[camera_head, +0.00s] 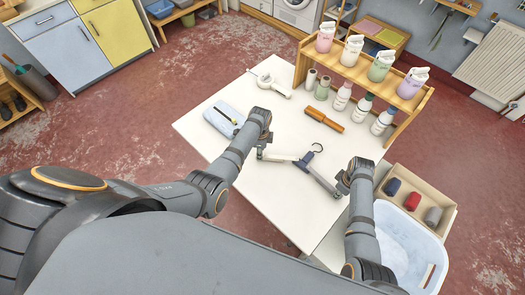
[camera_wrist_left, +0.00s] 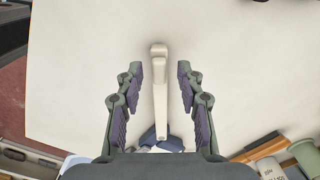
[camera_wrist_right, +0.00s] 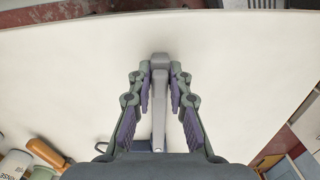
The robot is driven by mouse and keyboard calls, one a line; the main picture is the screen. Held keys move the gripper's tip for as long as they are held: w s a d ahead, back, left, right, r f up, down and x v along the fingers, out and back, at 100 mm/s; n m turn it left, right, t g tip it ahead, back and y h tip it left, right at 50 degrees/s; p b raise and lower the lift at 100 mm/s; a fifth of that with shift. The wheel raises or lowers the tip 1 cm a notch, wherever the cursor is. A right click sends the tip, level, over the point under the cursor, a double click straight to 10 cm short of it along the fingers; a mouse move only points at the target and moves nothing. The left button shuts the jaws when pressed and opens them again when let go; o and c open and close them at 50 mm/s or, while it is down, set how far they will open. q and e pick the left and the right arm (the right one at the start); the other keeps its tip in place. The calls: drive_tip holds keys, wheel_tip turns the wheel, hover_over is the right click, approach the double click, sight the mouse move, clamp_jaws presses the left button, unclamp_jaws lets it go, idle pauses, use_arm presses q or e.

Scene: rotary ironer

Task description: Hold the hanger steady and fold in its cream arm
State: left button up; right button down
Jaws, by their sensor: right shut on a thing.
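The folding hanger lies on the white table with its dark blue centre (camera_head: 305,160) and hook (camera_head: 317,147) between my two grippers. Its cream arm (camera_head: 278,157) points left, and its grey arm (camera_head: 323,183) points toward the front right. My left gripper (camera_wrist_left: 160,75) is open, with its fingers on either side of the cream arm (camera_wrist_left: 160,105) and a gap on both sides. My right gripper (camera_wrist_right: 160,78) is shut on the grey arm (camera_wrist_right: 159,115) near its outer end. In the head view my wrists partly hide both arm ends.
A folded light-blue cloth (camera_head: 222,120), a white handheld tool (camera_head: 270,82), an orange-brown tool (camera_head: 324,119) and several bottles lie or stand farther back. A wooden shelf (camera_head: 300,68) borders the back right. A tub (camera_head: 440,245) and a box (camera_head: 452,205) are at right. The table's front is clear.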

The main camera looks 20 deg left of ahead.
use_arm(q)
clamp_jaws()
drive_tip(key=shift+s, duration=0.15)
drive_tip(key=shift+s+d+n, duration=0.35)
drive_tip(key=shift+s+n, duration=0.2)
drive_tip(key=shift+s, duration=0.15)
drive_tip(key=shift+s+d+n, duration=0.4)
drive_tip(key=shift+s+n, duration=0.2)
drive_tip(key=shift+s, duration=0.1)
drive_tip(key=shift+s+d+n, duration=0.35)
drive_tip(key=shift+s+n, duration=0.2)
drive_tip(key=shift+s, duration=0.15)
drive_tip(key=shift+s+d+n, duration=1.05)
drive_tip(key=shift+s+n, duration=0.3)
drive_tip(key=shift+n, duration=0.05)
unclamp_jaws()
